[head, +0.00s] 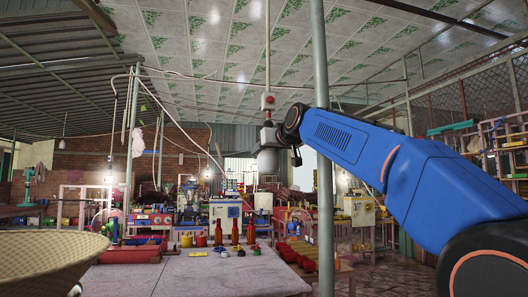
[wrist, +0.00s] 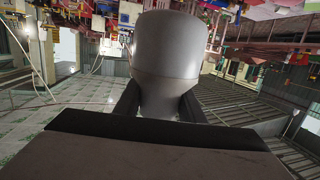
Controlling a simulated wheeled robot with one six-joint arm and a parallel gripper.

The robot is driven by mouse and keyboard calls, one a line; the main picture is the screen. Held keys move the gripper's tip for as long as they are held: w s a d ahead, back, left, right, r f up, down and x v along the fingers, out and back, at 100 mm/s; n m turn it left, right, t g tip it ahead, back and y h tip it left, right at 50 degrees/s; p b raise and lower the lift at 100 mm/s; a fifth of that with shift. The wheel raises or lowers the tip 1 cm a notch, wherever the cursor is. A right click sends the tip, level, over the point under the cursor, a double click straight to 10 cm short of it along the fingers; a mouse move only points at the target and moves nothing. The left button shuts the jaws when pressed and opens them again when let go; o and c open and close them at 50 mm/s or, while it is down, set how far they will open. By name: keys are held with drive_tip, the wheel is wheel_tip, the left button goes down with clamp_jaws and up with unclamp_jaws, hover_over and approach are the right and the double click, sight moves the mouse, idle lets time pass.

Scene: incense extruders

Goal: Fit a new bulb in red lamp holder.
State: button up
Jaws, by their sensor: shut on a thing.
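The red lamp holder (head: 268,102) hangs on a thin rod from the ceiling, upper middle of the head view. My gripper (head: 270,136) is just below it in the picture. A grey bulb (head: 268,160) hangs under my gripper, wide end down. In the wrist view the bulb (wrist: 172,50) sits between the two dark fingers of my gripper (wrist: 160,108), shut on its narrower part. The bulb's neck end is hidden by my gripper. The lamp holder does not show in the wrist view, and I cannot tell how far in depth it is from the bulb.
A metal post (head: 323,150) stands upright just right of my gripper in the head view. A grey table (head: 190,275) with red bottles (head: 235,232) and small coloured items lies below. A woven basket (head: 45,258) is at lower left. Machines fill the background.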

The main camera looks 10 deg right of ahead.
drive_tip(key=shift+s+a+r+n+y, duration=0.1)
drive_tip(key=shift+n+y, duration=0.35)
drive_tip(key=shift+y, duration=0.1)
drive_tip(key=shift+a+r+n+y, duration=0.1)
drive_tip(key=shift+n+y, duration=0.35)
drive_tip(key=shift+y, duration=0.1)
drive_tip(key=o, duration=1.2)
drive_tip(key=shift+g, duration=0.3)
drive_tip(key=v, duration=1.7)
drive_tip(key=shift+s+f, duration=0.15)
drive_tip(key=shift+s, duration=0.05)
